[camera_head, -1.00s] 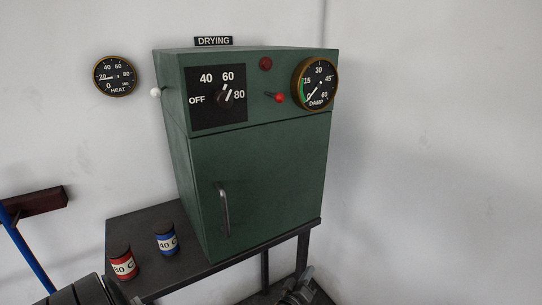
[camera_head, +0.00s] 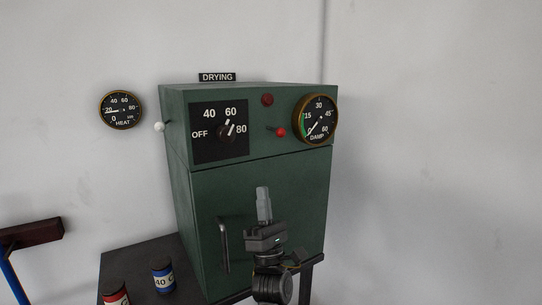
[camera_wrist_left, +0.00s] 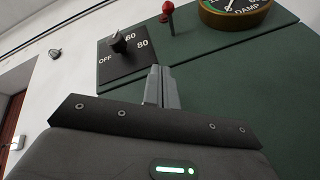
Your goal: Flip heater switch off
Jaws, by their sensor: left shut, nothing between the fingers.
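The green drying cabinet (camera_head: 285,165) carries a black dial plate marked OFF, 40, 60 and 80, with a dark rotary knob (camera_head: 227,132) on it. The knob's white pointer aims up and right, between 60 and 80. The knob also shows in the left wrist view (camera_wrist_left: 121,42). A red-tipped lever (camera_head: 280,132) sticks out right of the plate; it also shows in the wrist view (camera_wrist_left: 167,9). My left gripper (camera_head: 263,191) is shut and empty, in front of the cabinet door and below the lever. In the wrist view its fingers (camera_wrist_left: 161,72) point up toward the panel.
A damp gauge (camera_head: 317,118) sits at the panel's right and a heat gauge (camera_head: 120,110) on the wall. A white-tipped knob (camera_head: 159,126) is on the cabinet's left side. A door handle (camera_head: 224,245) is left of my gripper. Red (camera_head: 115,293) and blue (camera_head: 163,278) cans stand below.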

